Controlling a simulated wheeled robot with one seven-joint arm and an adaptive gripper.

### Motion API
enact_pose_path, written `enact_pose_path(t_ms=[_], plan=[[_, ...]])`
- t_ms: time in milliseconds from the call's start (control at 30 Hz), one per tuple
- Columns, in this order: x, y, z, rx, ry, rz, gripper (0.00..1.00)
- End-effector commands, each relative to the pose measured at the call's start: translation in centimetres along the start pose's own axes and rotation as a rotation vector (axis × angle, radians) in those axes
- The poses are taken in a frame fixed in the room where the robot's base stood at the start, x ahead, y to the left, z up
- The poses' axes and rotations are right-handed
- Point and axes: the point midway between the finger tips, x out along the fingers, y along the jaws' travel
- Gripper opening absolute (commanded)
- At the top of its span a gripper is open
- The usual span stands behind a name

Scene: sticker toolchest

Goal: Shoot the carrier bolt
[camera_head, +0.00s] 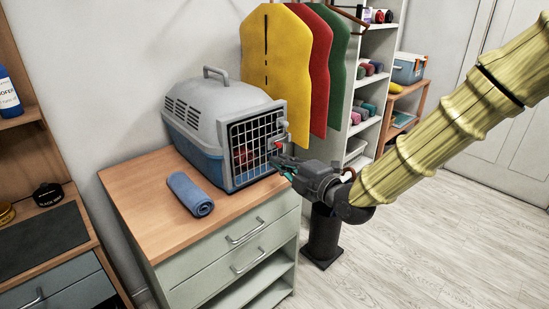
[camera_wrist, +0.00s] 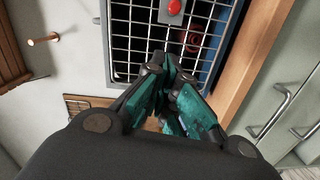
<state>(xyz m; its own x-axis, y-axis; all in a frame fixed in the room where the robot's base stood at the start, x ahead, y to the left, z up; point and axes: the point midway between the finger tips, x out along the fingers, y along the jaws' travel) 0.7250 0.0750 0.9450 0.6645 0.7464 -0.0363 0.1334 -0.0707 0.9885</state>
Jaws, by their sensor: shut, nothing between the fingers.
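A grey and blue pet carrier (camera_head: 208,113) stands on the wooden top of a green drawer chest, its wire door (camera_head: 256,148) facing right. A small grey latch plate with a red knob (camera_head: 277,144) sits at the door's right edge; in the wrist view the red knob (camera_wrist: 174,7) shows at the top, on its grey plate over the wire grid. My gripper (camera_head: 278,163) is shut and empty, just in front of the door and below the red knob. In the wrist view its teal fingertips (camera_wrist: 168,62) point at the grid. Whether they touch the wires I cannot tell.
A rolled blue towel (camera_head: 190,194) lies on the chest top (camera_head: 133,187) in front of the carrier. Yellow, red and green vests (camera_head: 275,60) hang behind. A shelf unit (camera_head: 372,90) stands at the back right. Something reddish (camera_head: 243,155) shows inside the carrier.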

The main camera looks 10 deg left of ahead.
Motion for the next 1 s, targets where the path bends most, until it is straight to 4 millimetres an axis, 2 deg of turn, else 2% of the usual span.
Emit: enact_pose_path(t_ms=[100,300,767,867,967,1000], plan=[[-2.0,0.0,0.0,-0.001,0.001,0.0,0.0],[-4.0,0.0,0.0,-0.001,0.0,0.0,0.0],[-4.6,0.0,0.0,0.0,0.001,0.0,0.0],[-4.8,-0.9,0.2,0.026,-0.008,-0.016,0.0],[-5.3,-3.7,1.1,0.11,-0.04,-0.063,0.0],[-5.7,-5.4,1.5,0.161,-0.061,-0.091,0.0]])
